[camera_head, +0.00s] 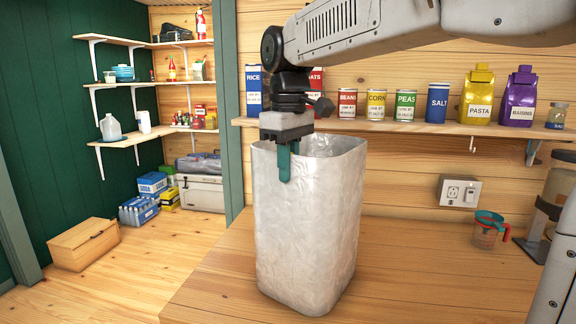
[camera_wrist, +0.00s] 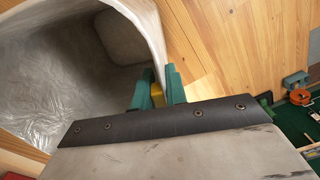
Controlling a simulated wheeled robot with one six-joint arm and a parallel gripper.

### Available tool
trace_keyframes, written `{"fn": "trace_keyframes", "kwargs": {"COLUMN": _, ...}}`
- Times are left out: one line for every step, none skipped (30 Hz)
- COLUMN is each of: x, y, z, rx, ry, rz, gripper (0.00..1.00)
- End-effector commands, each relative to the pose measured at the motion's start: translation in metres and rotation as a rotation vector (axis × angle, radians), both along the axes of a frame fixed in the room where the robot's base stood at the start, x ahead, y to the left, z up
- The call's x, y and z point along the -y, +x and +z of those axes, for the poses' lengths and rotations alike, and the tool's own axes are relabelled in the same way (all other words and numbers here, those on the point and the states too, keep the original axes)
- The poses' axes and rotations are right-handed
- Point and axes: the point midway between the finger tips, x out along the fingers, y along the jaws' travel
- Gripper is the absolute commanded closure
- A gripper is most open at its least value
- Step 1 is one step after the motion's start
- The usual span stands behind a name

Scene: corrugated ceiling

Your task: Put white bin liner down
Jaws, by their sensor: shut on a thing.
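The white bin liner (camera_head: 308,235) is a tall, open-topped, crinkled bag shape, upright in the head view over the wooden counter (camera_head: 420,270). My gripper (camera_head: 285,165) points down at its near rim, with one green finger outside the wall. In the wrist view, my gripper's green fingertips (camera_wrist: 157,92) close on the rim of the liner (camera_wrist: 60,70), whose empty inside shows at left. I cannot tell whether the liner's base touches the counter. The second finger is mostly hidden in the head view.
A wall shelf (camera_head: 400,127) behind holds several tins and cartons. The counter between the liner and the cup is clear.

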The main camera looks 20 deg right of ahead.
Motion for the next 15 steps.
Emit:
{"fn": "trace_keyframes", "kwargs": {"x": 0.0000, "y": -0.0001, "z": -0.0014, "rx": 0.000, "ry": 0.000, "rz": 0.000, "gripper": 1.00}}
{"fn": "trace_keyframes", "kwargs": {"x": 0.0000, "y": -0.0001, "z": -0.0024, "rx": 0.000, "ry": 0.000, "rz": 0.000, "gripper": 1.00}}
{"fn": "trace_keyframes", "kwargs": {"x": 0.0000, "y": -0.0001, "z": -0.0033, "rx": 0.000, "ry": 0.000, "rz": 0.000, "gripper": 0.83}}
{"fn": "trace_keyframes", "kwargs": {"x": 0.0000, "y": -0.0001, "z": -0.0030, "rx": 0.000, "ry": 0.000, "rz": 0.000, "gripper": 0.75}}
{"fn": "trace_keyframes", "kwargs": {"x": 0.0000, "y": -0.0001, "z": -0.0029, "rx": 0.000, "ry": 0.000, "rz": 0.000, "gripper": 0.67}}
{"fn": "trace_keyframes", "kwargs": {"x": 0.0000, "y": -0.0001, "z": -0.0029, "rx": 0.000, "ry": 0.000, "rz": 0.000, "gripper": 0.64}}
{"fn": "trace_keyframes", "kwargs": {"x": 0.0000, "y": -0.0001, "z": -0.0028, "rx": 0.000, "ry": 0.000, "rz": 0.000, "gripper": 0.64}}
{"fn": "trace_keyframes", "kwargs": {"x": 0.0000, "y": -0.0001, "z": -0.0028, "rx": 0.000, "ry": 0.000, "rz": 0.000, "gripper": 0.64}}
{"fn": "trace_keyframes", "kwargs": {"x": 0.0000, "y": -0.0001, "z": -0.0028, "rx": 0.000, "ry": 0.000, "rz": 0.000, "gripper": 0.64}}
{"fn": "trace_keyframes", "kwargs": {"x": 0.0000, "y": -0.0001, "z": -0.0028, "rx": 0.000, "ry": 0.000, "rz": 0.000, "gripper": 0.64}}
{"fn": "trace_keyframes", "kwargs": {"x": 0.0000, "y": -0.0001, "z": -0.0028, "rx": 0.000, "ry": 0.000, "rz": 0.000, "gripper": 0.64}}
{"fn": "trace_keyframes", "kwargs": {"x": 0.0000, "y": -0.0001, "z": -0.0027, "rx": 0.000, "ry": 0.000, "rz": 0.000, "gripper": 0.64}}
{"fn": "trace_keyframes", "kwargs": {"x": 0.0000, "y": -0.0001, "z": -0.0025, "rx": 0.000, "ry": 0.000, "rz": 0.000, "gripper": 0.64}}
{"fn": "trace_keyframes", "kwargs": {"x": 0.0001, "y": 0.0000, "z": -0.0019, "rx": 0.000, "ry": 0.000, "rz": 0.000, "gripper": 0.64}}
{"fn": "trace_keyframes", "kwargs": {"x": 0.0001, "y": 0.0000, "z": -0.0003, "rx": 0.000, "ry": 0.000, "rz": 0.000, "gripper": 0.64}}
